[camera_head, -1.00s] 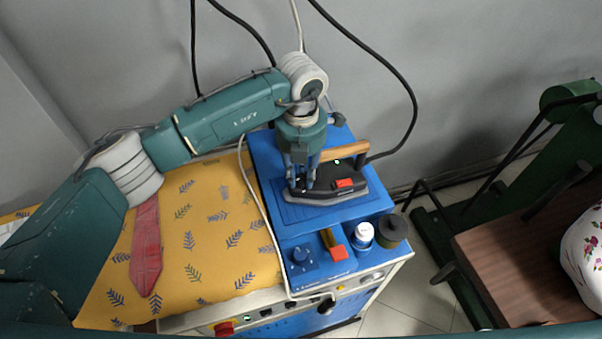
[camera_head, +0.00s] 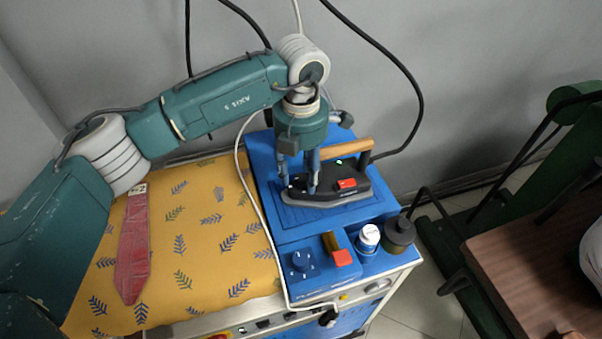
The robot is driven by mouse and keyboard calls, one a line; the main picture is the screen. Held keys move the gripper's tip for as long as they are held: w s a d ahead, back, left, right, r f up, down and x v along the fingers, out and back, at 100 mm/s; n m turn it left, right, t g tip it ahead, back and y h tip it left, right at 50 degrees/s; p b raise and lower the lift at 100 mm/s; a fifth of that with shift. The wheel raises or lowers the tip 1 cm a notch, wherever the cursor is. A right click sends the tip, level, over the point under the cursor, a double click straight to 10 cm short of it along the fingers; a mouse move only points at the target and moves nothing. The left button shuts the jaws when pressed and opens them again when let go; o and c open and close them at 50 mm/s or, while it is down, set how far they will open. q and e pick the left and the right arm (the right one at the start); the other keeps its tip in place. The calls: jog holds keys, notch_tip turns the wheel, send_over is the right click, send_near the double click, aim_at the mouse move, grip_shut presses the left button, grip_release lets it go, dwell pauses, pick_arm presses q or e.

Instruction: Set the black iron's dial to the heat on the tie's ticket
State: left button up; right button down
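The black iron (camera_head: 353,192) stands on a blue rest plate, with a wooden handle (camera_head: 346,149) and a red part on top. My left gripper (camera_head: 299,188) points down over the left end of the iron. Its two fingers are apart, one on each side of a small dark spot; the dial is hidden or too small to make out, and I cannot tell whether the fingers touch it. The red tie (camera_head: 133,248) lies on the yellow cloth with a small pale ticket (camera_head: 138,188) at its upper end; the ticket's marking is unreadable. My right gripper is out of view.
The yellow patterned board (camera_head: 200,240) is left of the blue station. A brown table (camera_head: 520,280) is at right.

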aim_at(301, 177)
pick_arm(q)
notch_tip(301, 177, up, 12)
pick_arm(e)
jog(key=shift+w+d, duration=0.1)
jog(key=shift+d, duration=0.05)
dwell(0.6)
